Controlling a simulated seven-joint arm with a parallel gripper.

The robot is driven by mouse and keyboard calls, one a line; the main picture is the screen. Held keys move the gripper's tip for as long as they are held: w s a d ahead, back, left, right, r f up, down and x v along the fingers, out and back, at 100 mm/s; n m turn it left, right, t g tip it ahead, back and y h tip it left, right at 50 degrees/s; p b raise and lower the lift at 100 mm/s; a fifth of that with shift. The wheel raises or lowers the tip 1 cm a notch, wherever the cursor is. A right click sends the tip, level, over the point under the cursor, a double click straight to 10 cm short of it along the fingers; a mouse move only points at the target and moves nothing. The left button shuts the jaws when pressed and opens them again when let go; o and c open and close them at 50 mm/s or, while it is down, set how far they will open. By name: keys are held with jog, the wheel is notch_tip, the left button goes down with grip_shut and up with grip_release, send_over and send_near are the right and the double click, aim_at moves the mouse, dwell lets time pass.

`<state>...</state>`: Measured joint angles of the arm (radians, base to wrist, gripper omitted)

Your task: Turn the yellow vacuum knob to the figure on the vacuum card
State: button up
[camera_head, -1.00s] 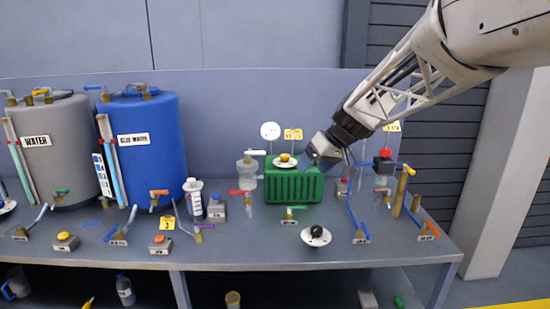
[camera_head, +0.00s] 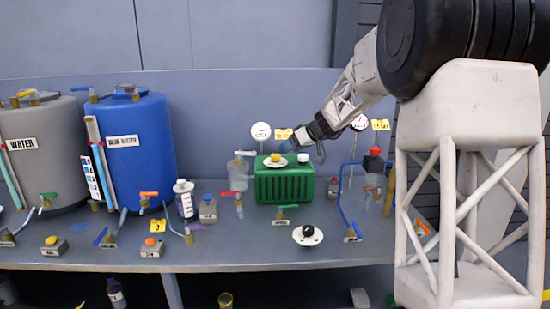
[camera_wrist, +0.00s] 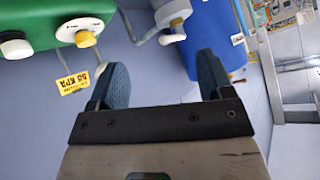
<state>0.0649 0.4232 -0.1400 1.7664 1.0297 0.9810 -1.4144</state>
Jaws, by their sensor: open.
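The yellow vacuum knob (camera_head: 276,157) sits on a white dial plate (camera_head: 267,163) on top of the green box (camera_head: 284,184). In the wrist view the yellow knob (camera_wrist: 85,39) is at the upper left, outside my fingers. The yellow card (camera_head: 283,134) stands behind the box. In the wrist view the card (camera_wrist: 73,80) lies left of my left finger; it reads a figure in KPA, with digits too small to be sure of. My gripper (camera_wrist: 160,75) is open and empty. In the head view my gripper (camera_head: 297,141) is close above and right of the knob, apart from it.
A white round cap (camera_head: 303,158) is on the box's right top. A gauge (camera_head: 261,131) stands behind it. A clear vessel (camera_head: 240,168) is left of the box, a red-knobbed unit (camera_head: 374,163) right. A black knob (camera_head: 308,235) is in front. My arm hides the bench's right end.

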aim_at(278, 156)
jog(key=w+f+n+t, duration=0.1)
jog(key=w+f, duration=0.2)
jog(key=w, duration=0.4)
jog(key=w+d+f+n+y, duration=0.1)
jog(key=w+f, duration=0.3)
jog(key=w, duration=0.3)
jog(key=w+f+t+y, duration=0.1)
jog(key=w+f, duration=0.2)
jog(key=w, duration=0.4)
jog(key=shift+d+f+n+t, duration=0.25)
jog(key=shift+d+n+t, duration=0.05)
jog(key=shift+n, duration=0.1)
jog(key=shift+a+f, duration=0.1)
jog(key=shift+x, duration=3.75)
jog(key=shift+a, duration=0.1)
jog(key=c, duration=0.9)
jog(key=shift+c, duration=0.2)
